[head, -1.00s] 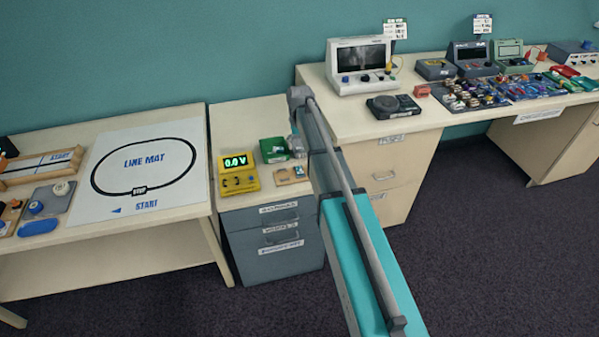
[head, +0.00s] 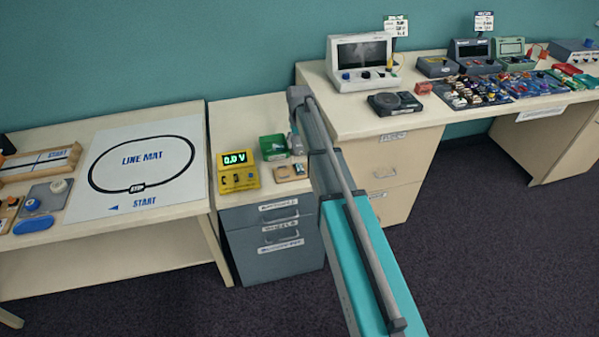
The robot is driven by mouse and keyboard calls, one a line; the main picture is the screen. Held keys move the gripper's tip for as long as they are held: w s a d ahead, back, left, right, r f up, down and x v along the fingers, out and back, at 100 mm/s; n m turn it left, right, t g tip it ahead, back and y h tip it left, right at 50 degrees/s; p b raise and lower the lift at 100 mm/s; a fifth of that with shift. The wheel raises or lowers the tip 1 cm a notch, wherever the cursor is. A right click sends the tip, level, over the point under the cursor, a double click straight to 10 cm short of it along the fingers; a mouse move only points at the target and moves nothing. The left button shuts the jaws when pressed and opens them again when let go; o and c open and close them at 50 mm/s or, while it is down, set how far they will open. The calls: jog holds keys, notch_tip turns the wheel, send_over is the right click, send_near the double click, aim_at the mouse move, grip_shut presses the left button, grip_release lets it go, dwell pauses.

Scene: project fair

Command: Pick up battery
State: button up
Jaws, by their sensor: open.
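I cannot clearly make out a battery. A small tan tray (head: 281,179) on the grey drawer cabinet holds small dark and grey items, too small to name. A yellow meter (head: 238,181) reading 0.0 V stands left of the tray, and a green box (head: 273,147) stands behind it. My gripper (head: 297,146) is above the right part of the cabinet top, beside the green box and behind the tray. It is open; its fingertips are small and partly hidden by my arm, and I see nothing held in it.
A table with a line mat (head: 140,165) stands at the left. The right bench holds a white monitor unit (head: 361,55), a dark round-topped device (head: 396,104), a red block (head: 423,88) and a crowded parts board (head: 462,97). The dark floor (head: 480,260) in front is clear.

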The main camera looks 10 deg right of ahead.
jog(key=b, duration=0.6)
send_over(300, 167)
jog(key=shift+w+a+f, duration=0.1)
jog(key=shift+a+f, duration=0.05)
jog(key=shift+f, duration=3)
jog(key=shift+f, duration=0.1)
jog(key=shift+f+b, duration=2.45)
jog(key=shift+f, duration=0.05)
grip_shut()
